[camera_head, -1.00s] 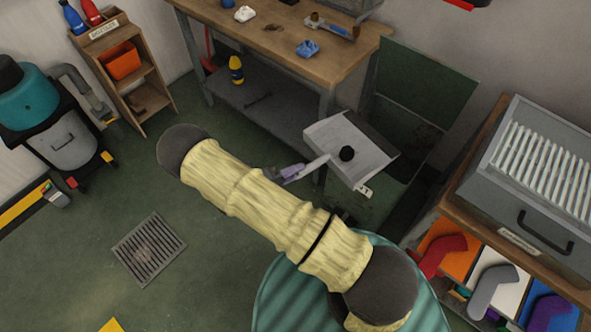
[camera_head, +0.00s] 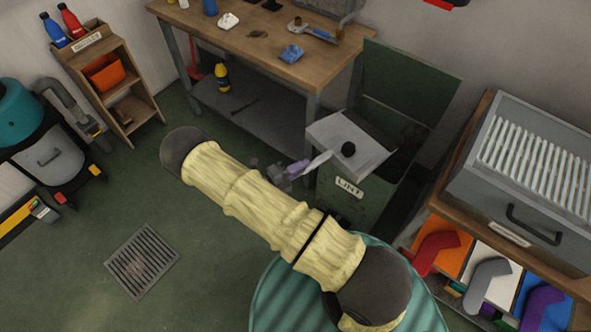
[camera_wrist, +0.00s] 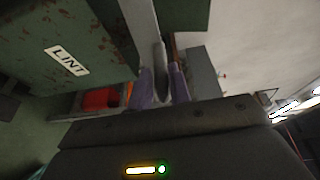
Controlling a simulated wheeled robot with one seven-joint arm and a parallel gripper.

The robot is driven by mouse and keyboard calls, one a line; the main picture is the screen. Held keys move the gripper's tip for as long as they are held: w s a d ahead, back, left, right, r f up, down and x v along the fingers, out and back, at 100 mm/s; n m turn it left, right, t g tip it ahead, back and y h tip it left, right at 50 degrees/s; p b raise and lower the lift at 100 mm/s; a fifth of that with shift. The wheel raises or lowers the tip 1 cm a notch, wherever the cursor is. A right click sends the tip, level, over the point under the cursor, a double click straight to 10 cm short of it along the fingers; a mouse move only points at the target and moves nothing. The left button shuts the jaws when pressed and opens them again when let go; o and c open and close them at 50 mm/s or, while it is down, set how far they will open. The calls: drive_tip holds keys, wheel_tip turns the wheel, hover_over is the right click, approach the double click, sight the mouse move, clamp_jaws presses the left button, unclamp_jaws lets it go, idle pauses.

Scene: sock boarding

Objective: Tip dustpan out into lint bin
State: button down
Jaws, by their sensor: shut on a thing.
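The grey dustpan (camera_head: 333,140) is over the front of the green lint bin (camera_head: 345,206), tilted with its far side toward the bin's opening. My gripper (camera_head: 297,168) is shut on the dustpan's handle, left of the bin. In the wrist view the purple fingers (camera_wrist: 163,88) close around the grey handle (camera_wrist: 143,30), and the bin (camera_wrist: 70,50) with its label is at the left. The bin's inside is mostly hidden.
A wooden workbench (camera_head: 258,60) stands behind and left of the bin. A slatted grey unit (camera_head: 530,170) on a wooden stand is at the right. A floor grate (camera_head: 142,262) lies at lower left. The floor between the grate and shelf is clear.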

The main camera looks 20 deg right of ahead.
drive_tip(key=w+d+r+g+y+p, duration=0.2)
drive_tip(key=w+d+r+y+p, duration=0.2)
drive_tip(key=d+r+p, duration=0.5)
drive_tip(key=w+d+r+n+g+y+p, duration=0.1)
drive_tip(key=w+d+r+y+p, duration=0.4)
drive_tip(key=p, duration=1.5)
drive_tip(key=d+r+y, duration=0.1)
drive_tip(key=d+r, duration=0.3)
drive_tip(key=shift+d+g+p, duration=0.3)
drive_tip(key=shift+d+g, duration=0.1)
idle(1.9)
idle(1.2)
